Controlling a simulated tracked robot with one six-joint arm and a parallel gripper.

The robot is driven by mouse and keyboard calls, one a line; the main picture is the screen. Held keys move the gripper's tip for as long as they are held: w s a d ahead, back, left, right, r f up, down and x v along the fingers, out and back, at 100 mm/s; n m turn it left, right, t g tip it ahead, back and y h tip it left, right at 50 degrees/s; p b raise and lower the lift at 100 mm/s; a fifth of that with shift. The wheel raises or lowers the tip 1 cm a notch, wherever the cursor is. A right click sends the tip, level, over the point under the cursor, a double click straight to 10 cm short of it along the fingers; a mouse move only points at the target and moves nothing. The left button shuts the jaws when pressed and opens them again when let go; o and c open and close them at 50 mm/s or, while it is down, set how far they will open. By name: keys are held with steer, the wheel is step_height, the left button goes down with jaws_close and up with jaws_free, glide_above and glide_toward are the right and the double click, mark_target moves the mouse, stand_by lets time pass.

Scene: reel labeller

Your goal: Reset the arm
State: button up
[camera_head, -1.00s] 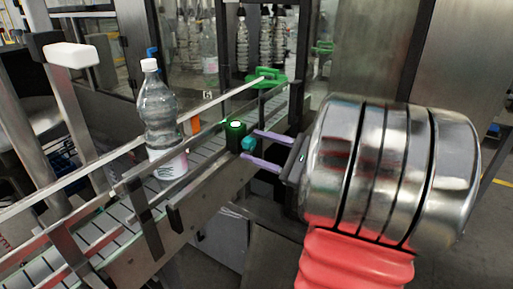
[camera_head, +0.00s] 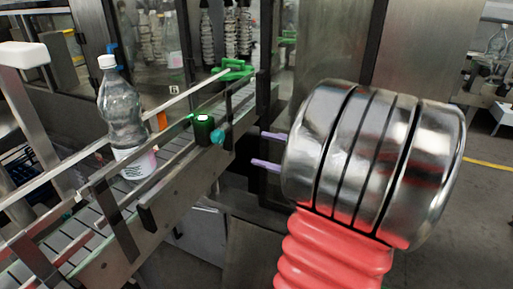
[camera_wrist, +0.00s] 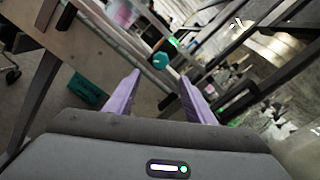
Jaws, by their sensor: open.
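My gripper (camera_head: 258,149) has two purple fingers that stand apart with nothing between them. It is to the right of the conveyor's near side, clear of a teal knob (camera_head: 217,136) on a small dark green box (camera_head: 203,128) with a lit top. In the wrist view, my gripper (camera_wrist: 160,76) points toward the teal knob (camera_wrist: 160,61), which shows beyond and between the fingertips with a visible gap. The metal body and red ribbed sleeve of my arm hide part of the floor and background on the right.
A clear bottle with a white cap (camera_head: 122,118) stands upright on the conveyor (camera_head: 75,240) between rails. A green part (camera_head: 232,70) sits at the conveyor's far end. Machine panels stand behind. Open floor (camera_head: 470,200) lies at the right.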

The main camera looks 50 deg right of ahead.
steer(key=shift+s+d, duration=0.15)
steer(key=shift+s, duration=0.45)
steer(key=w+a+f+n+g+y, duration=0.2)
steer(key=w+a+f+n+g, duration=0.15)
steer(key=a, duration=0.55)
steer(key=w+a+f+n+g+y, duration=0.2)
steer(key=a+n+g, duration=0.2)
steer(key=a, duration=0.4)
steer(key=s+a+f+n+g+h, duration=0.1)
steer(key=a+n+h, duration=0.3)
steer(key=a+n, duration=0.4)
steer(key=s+a+f+n+g+h, duration=0.1)
steer(key=s+a+n+g+h, duration=0.2)
steer(key=a+n, duration=0.5)
steer(key=shift+s+a+n+h, duration=0.15)
steer(key=shift+s+n+h, duration=0.35)
steer(key=shift+n+h, duration=0.55)
